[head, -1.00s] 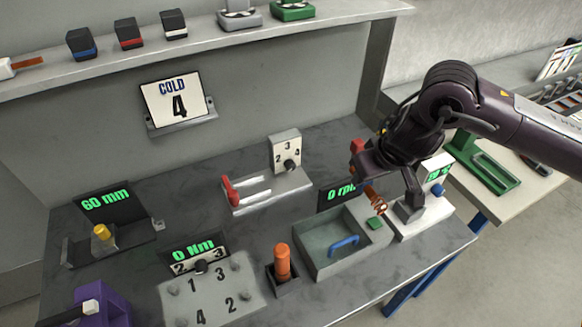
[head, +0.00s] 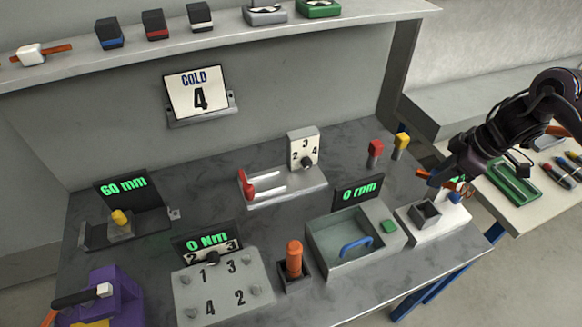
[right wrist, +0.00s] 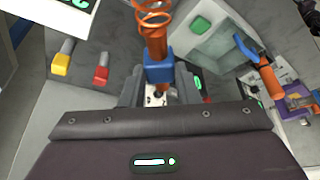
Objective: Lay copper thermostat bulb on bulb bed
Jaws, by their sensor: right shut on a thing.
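My right gripper (head: 448,180) is over the right end of the grey bench, partly behind its own arm. It is shut on a copper thermostat bulb (right wrist: 152,40) with a coil and a blue block, best seen in the right wrist view. In the head view the copper part (head: 424,175) sticks out to the left of the jaws, above a white unit (head: 450,222) with a dark square socket (head: 425,211). I cannot tell for sure which part is the bulb bed. My left gripper is not in view.
A grey basin (head: 335,262) with a blue handle stands left of the white unit. Red (head: 375,152) and yellow (head: 401,145) blocks stand behind. A green tray (head: 512,182) lies on the side table. An orange-handled peg (head: 294,260) stands at the front.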

